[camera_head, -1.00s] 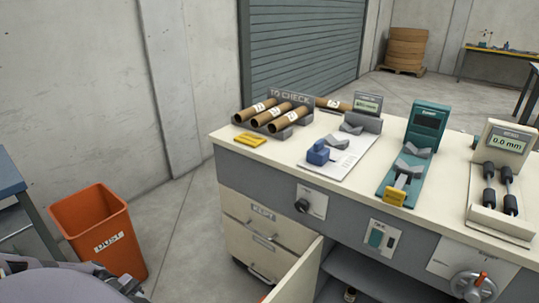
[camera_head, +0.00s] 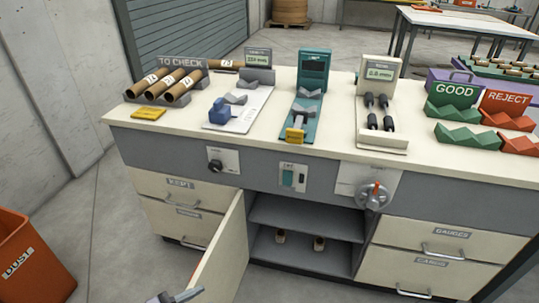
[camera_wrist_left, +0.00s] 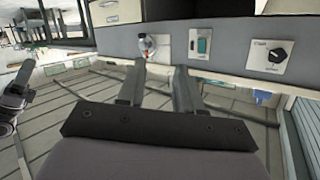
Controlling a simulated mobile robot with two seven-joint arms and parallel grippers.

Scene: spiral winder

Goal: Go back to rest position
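My left gripper (camera_head: 175,296) shows only in part at the bottom edge of the head view, low in front of the open cabinet door (camera_head: 218,250). In the left wrist view its two fingers (camera_wrist_left: 159,70) stand apart with nothing between them. That view is turned over, with the bench front (camera_wrist_left: 225,45) beyond the fingertips. A dark jointed part (camera_wrist_left: 12,105), probably of my right arm, shows at the left edge of the wrist view; its fingers cannot be made out. My right gripper does not show in the head view.
The workbench (camera_head: 330,140) carries cardboard tubes (camera_head: 160,85) in a TO CHECK rack, gauges, and GOOD (camera_head: 455,98) and REJECT (camera_head: 503,103) racks. The open door sticks out toward me. An orange DUST bin (camera_head: 30,265) stands at lower left. The floor between bin and bench is clear.

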